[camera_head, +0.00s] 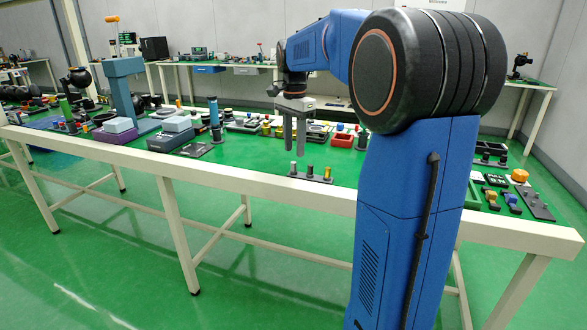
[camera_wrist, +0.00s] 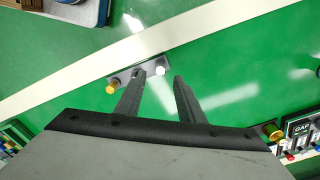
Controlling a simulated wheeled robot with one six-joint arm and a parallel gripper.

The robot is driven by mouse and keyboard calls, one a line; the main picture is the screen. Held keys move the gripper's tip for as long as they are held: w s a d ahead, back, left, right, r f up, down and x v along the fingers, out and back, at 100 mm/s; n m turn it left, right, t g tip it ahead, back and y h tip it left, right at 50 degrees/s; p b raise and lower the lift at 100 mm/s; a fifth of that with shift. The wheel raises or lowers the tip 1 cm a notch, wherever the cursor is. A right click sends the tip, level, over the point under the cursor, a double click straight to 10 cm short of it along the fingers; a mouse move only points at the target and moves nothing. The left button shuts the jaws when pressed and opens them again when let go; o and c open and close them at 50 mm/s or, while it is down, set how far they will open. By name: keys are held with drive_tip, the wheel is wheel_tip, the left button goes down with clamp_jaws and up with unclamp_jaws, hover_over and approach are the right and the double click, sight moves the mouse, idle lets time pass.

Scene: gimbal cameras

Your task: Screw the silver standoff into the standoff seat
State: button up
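The silver standoff (camera_head: 293,169) stands upright at the left end of a small dark holder near the table's front edge. It also shows as a bright round top in the wrist view (camera_wrist: 160,71), between the fingertips in the picture. My gripper (camera_head: 294,153) is open and empty, pointing down above the holder; in the wrist view its two fingers (camera_wrist: 160,77) are spread apart. The fingertips look above the standoff, not touching it. I cannot tell which piece on the table is the standoff seat.
A dark standoff (camera_head: 310,171) and a gold one (camera_head: 327,173) share the holder (camera_head: 318,180). The white table edge (camera_head: 240,182) runs just in front. Trays and coloured parts crowd the table behind. Green table surface (camera_head: 250,165) is clear left of the holder.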

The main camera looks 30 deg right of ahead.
sight(293, 163)
drive_tip(key=shift+a+f, duration=0.15)
drive_tip(key=shift+f, duration=0.95)
drive_tip(key=shift+a+f, duration=0.15)
drive_tip(key=shift+f, duration=0.95)
clamp_jaws()
